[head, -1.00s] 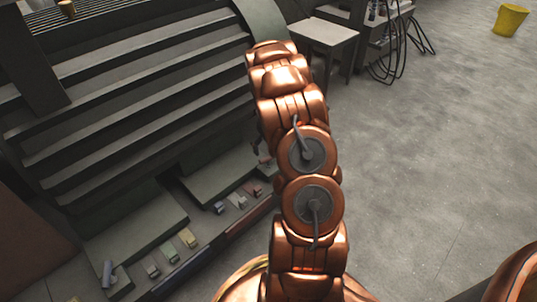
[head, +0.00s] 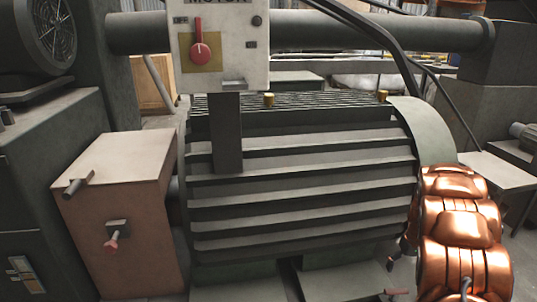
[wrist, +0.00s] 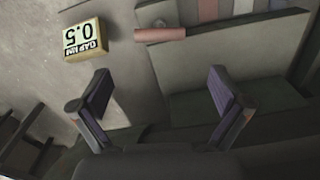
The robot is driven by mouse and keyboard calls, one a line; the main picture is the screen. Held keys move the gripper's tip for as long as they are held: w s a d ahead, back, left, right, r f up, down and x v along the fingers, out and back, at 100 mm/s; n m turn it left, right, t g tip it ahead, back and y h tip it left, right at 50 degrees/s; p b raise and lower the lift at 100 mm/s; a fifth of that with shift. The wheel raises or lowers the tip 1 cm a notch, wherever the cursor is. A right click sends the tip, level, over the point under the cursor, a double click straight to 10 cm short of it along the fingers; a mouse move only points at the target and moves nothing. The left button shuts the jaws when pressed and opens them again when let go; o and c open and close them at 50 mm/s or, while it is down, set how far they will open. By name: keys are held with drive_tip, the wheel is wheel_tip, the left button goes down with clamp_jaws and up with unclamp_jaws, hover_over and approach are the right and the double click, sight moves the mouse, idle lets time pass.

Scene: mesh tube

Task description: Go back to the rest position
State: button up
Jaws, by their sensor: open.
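My gripper (wrist: 160,100) shows in the wrist view with its two dark fingers spread wide and nothing between them. It is over a grey, worn surface. In the head view my copper arm is at the right edge, in front of the ribbed motor (head: 300,185); the gripper itself cannot be made out there. A small yellow-edged block (wrist: 85,38) marked "0.5" lies ahead and left of the fingers in the wrist view. A pinkish bar (wrist: 160,34) lies at the edge of a grey ledge (wrist: 235,70).
A panel with a red switch (head: 202,52) stands above the motor. A tan box (head: 120,205) with a small lever stands left of it. A dark fan housing (head: 40,35) is at upper left. A thick pipe (head: 290,28) runs across the back. A pale table (head: 495,172) stands at right.

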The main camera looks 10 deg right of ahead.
drive_tip(key=s+a+r+p, duration=0.3)
drive_tip(key=a+r+p, duration=0.45)
drive_tip(key=r, duration=0.45)
drive_tip(key=s+a+r+p, duration=0.3)
drive_tip(key=a+r+p, duration=0.4)
drive_tip(key=r, duration=0.5)
drive_tip(key=s+a+r+p, duration=0.3)
drive_tip(key=a+r+p, duration=0.3)
drive_tip(key=a+r, duration=0.45)
drive_tip(key=s+a+r+n+g+p, duration=0.1)
drive_tip(key=s+a+r+p, duration=0.5)
drive_tip(key=s+r+p, duration=0.3)
drive_tip(key=s+a+r+n+p, duration=0.1)
drive_tip(key=s+a+r+p, duration=0.5)
drive_tip(key=s+r+p, duration=0.3)
wheel_tip(320, 180, up, 5)
drive_tip(key=s, duration=0.3)
drive_tip(key=shift+f+n+g, duration=0.2)
drive_tip(key=shift+n+g, duration=0.1)
drive_tip(key=shift+g, duration=0.1)
drive_tip(key=shift+s+a, duration=0.15)
